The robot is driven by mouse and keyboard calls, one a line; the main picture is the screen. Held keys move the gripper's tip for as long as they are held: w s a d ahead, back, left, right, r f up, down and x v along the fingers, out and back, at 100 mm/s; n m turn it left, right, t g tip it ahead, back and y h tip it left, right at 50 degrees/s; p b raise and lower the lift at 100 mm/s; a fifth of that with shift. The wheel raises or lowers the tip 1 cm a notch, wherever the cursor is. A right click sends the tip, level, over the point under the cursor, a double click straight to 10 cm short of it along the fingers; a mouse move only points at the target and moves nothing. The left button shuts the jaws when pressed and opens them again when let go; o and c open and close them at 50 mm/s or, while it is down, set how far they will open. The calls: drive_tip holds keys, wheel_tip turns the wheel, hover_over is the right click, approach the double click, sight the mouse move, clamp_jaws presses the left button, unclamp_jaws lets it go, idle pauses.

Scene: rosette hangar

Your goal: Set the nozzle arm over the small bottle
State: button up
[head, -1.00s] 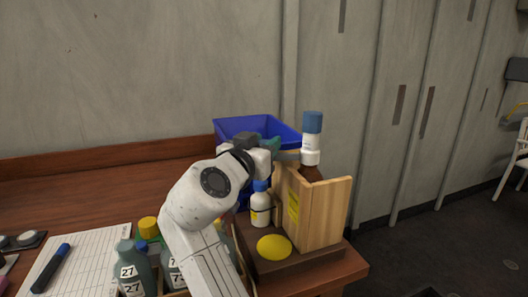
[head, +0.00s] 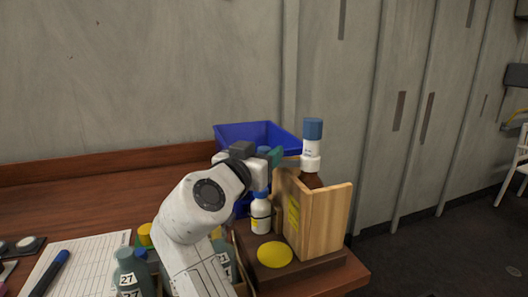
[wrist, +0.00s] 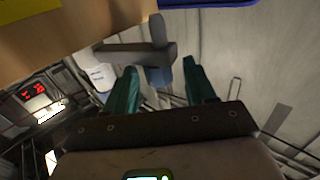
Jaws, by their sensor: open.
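A brown bottle (head: 311,180) with a white collar (head: 311,148) and blue top stands in the wooden holder (head: 325,213). Its pale nozzle arm (head: 289,161) sticks out leftward from the collar; in the wrist view a grey bar (wrist: 125,53) runs from the white collar (wrist: 100,76). The small white bottle (head: 261,215), blue-capped, stands upright left of the holder, below my gripper. My gripper (head: 270,156) is open, its green fingers at the nozzle arm's outer end. In the wrist view a blue piece (wrist: 158,76) shows between the fingers (wrist: 160,68); contact cannot be told.
A blue bin (head: 255,133) stands behind my gripper. A yellow disc (head: 275,254) lies on the dark base before the small bottle. Several numbered grey-green bottles (head: 132,272) stand at the front. A ruled sheet (head: 90,263) and a marker (head: 50,272) lie left.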

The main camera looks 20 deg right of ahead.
drive_tip(key=v, duration=1)
drive_tip(key=shift+s+a, duration=0.2)
drive_tip(key=shift+a, duration=0.05)
drive_tip(key=shift+f, duration=0.1)
drive_tip(key=shift+c, duration=0.5)
